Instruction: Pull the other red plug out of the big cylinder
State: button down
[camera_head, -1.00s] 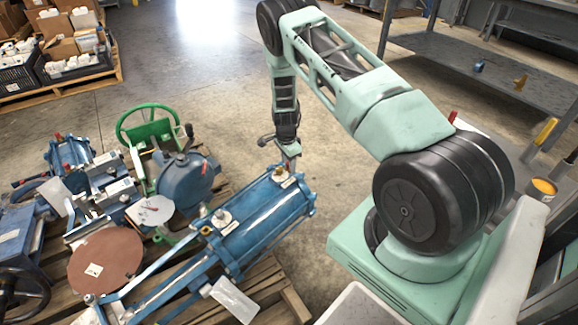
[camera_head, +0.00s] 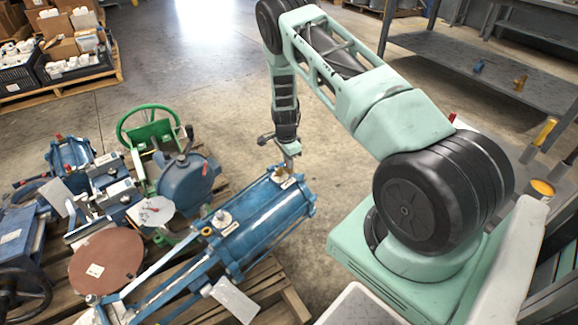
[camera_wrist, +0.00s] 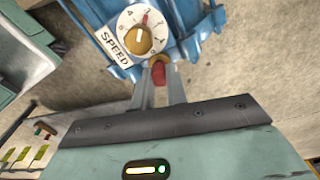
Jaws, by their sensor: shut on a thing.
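The big cylinder (camera_head: 262,222) is blue and lies on a pallet, with its far end below my gripper (camera_head: 288,163). In the wrist view, part of the blue cylinder (camera_wrist: 188,47) fills the top. A small red plug (camera_wrist: 158,76) sits between the fingertips of my gripper (camera_wrist: 160,84), which is shut on it. The plug is right beside a brass-coloured port (camera_wrist: 159,60) on the cylinder; I cannot tell whether it is still seated there. In the head view the plug is too small and hidden to make out.
A SPEED dial with a brass knob (camera_wrist: 138,39) sits close to the fingertips. A green handwheel (camera_head: 148,128) and a brown disc (camera_head: 106,262) share the pallet (camera_head: 268,290). A grey shelf (camera_head: 470,70) stands at the right. Open floor (camera_head: 210,90) lies behind.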

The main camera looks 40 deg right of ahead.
jog(key=shift+a+r+p, duration=0.2)
jog(key=shift+r+p, duration=1.6)
jog(key=shift+r, duration=0.7)
jog(key=shift+a, duration=0.1)
